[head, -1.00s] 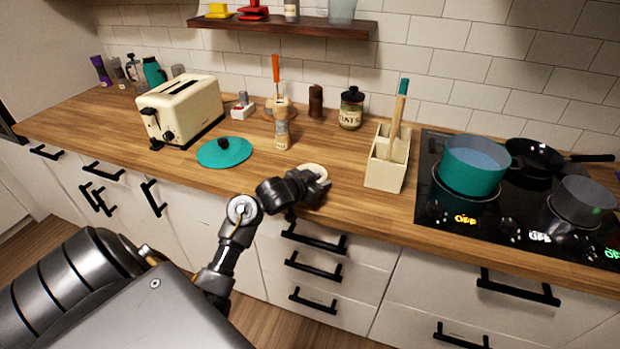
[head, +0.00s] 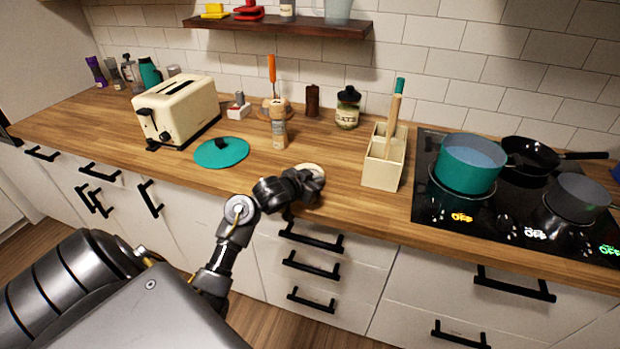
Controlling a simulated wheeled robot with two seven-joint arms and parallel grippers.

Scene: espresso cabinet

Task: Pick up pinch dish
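The pinch dish looks to be the small round cream dish (head: 312,168) on the wooden counter near its front edge, in the middle of the head view. My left gripper (head: 310,187) is right at the near side of the dish and covers part of it. Its fingers are dark and small, and partly hidden by the hand, so I cannot tell whether they are apart or closed on the dish. My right gripper is not in view.
A cream utensil holder (head: 382,172) stands to the right, before the hob with a teal pot (head: 468,165). Bare counter lies between dish and holder.

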